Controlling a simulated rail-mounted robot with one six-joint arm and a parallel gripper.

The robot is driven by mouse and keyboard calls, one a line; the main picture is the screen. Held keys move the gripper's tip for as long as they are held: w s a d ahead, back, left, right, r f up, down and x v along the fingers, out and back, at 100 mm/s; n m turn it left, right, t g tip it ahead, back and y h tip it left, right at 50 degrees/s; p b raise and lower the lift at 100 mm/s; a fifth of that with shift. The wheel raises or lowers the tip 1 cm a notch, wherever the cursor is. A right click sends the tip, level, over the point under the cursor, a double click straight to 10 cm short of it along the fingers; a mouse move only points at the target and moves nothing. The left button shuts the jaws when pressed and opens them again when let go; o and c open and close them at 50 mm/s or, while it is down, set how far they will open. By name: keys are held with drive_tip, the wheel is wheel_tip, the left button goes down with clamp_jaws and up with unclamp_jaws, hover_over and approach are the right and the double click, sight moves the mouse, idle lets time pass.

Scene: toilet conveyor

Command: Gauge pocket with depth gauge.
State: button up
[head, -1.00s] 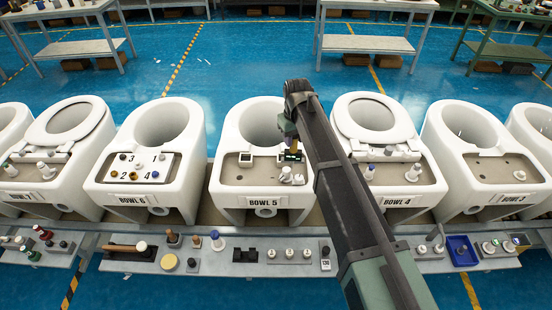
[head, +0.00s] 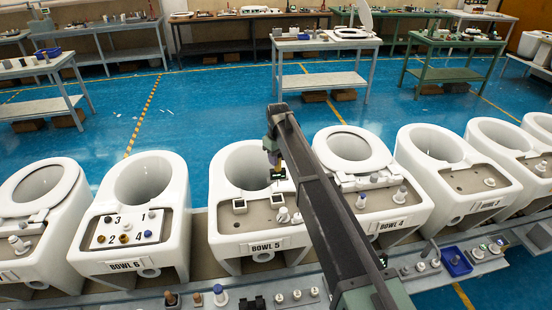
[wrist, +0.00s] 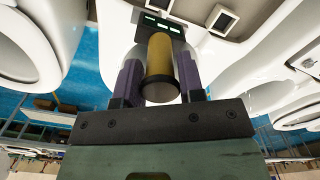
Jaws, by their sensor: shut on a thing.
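My gripper (head: 273,152) is above the rear deck of Bowl 5 (head: 265,248). Its purple jaws (wrist: 160,88) are shut on the depth gauge (wrist: 160,60). The gauge has a brass-yellow barrel and a dark head with green lit marks. In the head view the gauge (head: 278,174) appears above and apart from the right square pocket (head: 277,201). A second square pocket (head: 240,206) is on the left of the same deck. A square pocket frame (wrist: 222,18) shows beside the gauge head in the wrist view. The gauge's tip is not clearly visible.
White fittings (head: 284,215) stand on the deck, right of and in front of the pockets. Bowl 6 (head: 121,264) and Bowl 4 (head: 390,226) flank Bowl 5. A grey front ledge (head: 345,293) holds several small parts.

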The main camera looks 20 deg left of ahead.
sight(277, 178)
drive_tip(key=shift+s+a+f+b, duration=0.1)
drive_tip(key=shift+a+f+b, duration=0.05)
drive_tip(key=shift+f+b, duration=2.9)
drive_tip(key=shift+f+b, duration=0.35)
drive_tip(key=shift+f, duration=0.05)
drive_tip(key=shift+f+b, duration=1.6)
drive_tip(key=shift+b, duration=0.05)
drive_tip(key=shift+r, duration=0.15)
wheel_tip(277, 178, up, 6)
drive_tip(key=p, duration=0.6)
